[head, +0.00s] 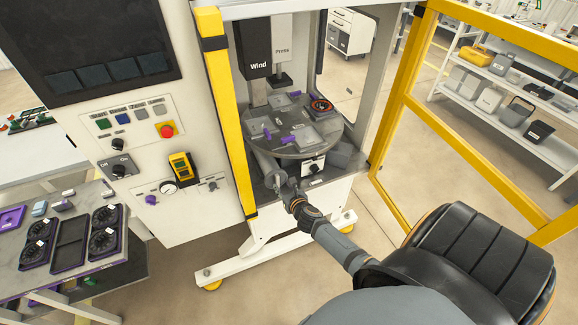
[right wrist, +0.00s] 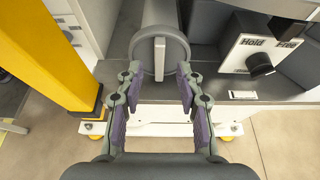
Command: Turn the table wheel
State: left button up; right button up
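The round indexing table (head: 283,147) stands inside the machine frame, with purple clamps and grey fixtures on top. Below its front left edge is a grey wheel (head: 267,168), partly hidden in the head view. In the right wrist view the wheel (right wrist: 179,42) is a grey disc with a pale bar down its face. My right gripper (head: 288,187) is in front of and below the wheel. In the right wrist view my right gripper (right wrist: 158,77) is open, its purple-padded fingers apart, with the wheel just beyond the tips. Contact cannot be told. My left gripper is not in view.
A Hold/Free knob (right wrist: 261,65) sits right of the wheel. A yellow post (right wrist: 50,50) stands close on the left. The Wind head (head: 257,75) hangs over the table.

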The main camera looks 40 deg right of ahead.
jog(key=v, duration=0.7)
jog(key=s+a+f+n+g+y+b, duration=0.1)
jog(key=s+f+n+b, duration=0.1)
jog(key=s+f+n, duration=0.4)
jog(key=s+a+f+n+g+b, duration=0.1)
jog(key=s+f+n, duration=0.1)
jog(key=f+n, duration=0.75)
jog(key=s+f+n+g+y+b, duration=0.15)
jog(key=s+f+n, duration=0.3)
jog(key=f, duration=0.55)
jog(key=s+a+f+n+g+b, duration=0.1)
jog(key=s+f+n+g, duration=0.1)
jog(key=s+f+n, duration=0.3)
jog(key=s+a+f+n+g+b, duration=0.1)
jog(key=s+f+n, duration=0.5)
jog(key=s, duration=0.6)
jog(key=s+a+f+n+g+b, duration=0.1)
jog(key=s+a+f+n+g, duration=0.1)
jog(key=s+f+n+g, duration=0.3)
jog(key=s+f+n, duration=0.1)
jog(key=s+n, duration=0.2)
jog(key=s, duration=0.1)
jog(key=shift+a, duration=0.25)
jog(key=shift+f, duration=0.1)
